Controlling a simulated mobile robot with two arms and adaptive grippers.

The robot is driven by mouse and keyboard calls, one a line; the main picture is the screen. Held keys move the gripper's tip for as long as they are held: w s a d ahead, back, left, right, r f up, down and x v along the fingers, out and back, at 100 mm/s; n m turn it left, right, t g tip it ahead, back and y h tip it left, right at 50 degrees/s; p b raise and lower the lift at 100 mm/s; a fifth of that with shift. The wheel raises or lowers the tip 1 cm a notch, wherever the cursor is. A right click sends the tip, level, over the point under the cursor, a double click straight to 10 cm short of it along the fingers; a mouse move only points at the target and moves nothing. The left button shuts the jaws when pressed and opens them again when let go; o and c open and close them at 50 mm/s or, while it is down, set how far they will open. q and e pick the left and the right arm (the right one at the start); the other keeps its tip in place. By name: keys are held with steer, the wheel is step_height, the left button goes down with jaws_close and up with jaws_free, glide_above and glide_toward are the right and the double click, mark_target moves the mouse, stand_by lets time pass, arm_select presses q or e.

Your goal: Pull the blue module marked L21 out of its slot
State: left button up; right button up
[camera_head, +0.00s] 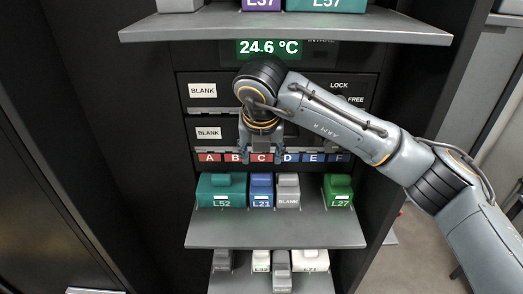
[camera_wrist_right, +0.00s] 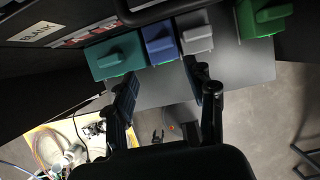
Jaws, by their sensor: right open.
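My right gripper (camera_head: 261,158) is open and empty, pointing down in front of the labelled slot row, just above L21 in the head view. In the right wrist view the blue module (camera_wrist_right: 159,42) lies beyond the two spread fingers (camera_wrist_right: 163,74), apart from them. The gripper hides part of the panel behind it. My left gripper is not in view.
A green module marked L27 (camera_head: 338,190) stands at the shelf's right, with a free gap beside the grey one. An upper shelf (camera_head: 285,30) overhangs above my right arm. A lower shelf (camera_head: 310,284) holds several grey and white modules. Dark cabinet walls flank both sides.

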mark_target(262, 178)
steer(key=b+x, duration=0.1)
steer(key=x, duration=0.9)
steer(key=shift+w+f, duration=0.1)
steer(key=shift+f, duration=0.05)
steer(key=shift+w+f, duration=0.15)
steer(key=shift+f, duration=0.1)
steer(key=shift+s+r, duration=0.2)
steer(key=shift+s, duration=0.15)
steer(key=shift+w+f, duration=0.1)
steer(key=shift+w, duration=0.05)
steer(key=c, duration=1)
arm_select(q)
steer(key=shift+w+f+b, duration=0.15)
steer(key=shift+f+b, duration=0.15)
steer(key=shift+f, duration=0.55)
arm_select(e)
steer(key=shift+o, duration=0.2)
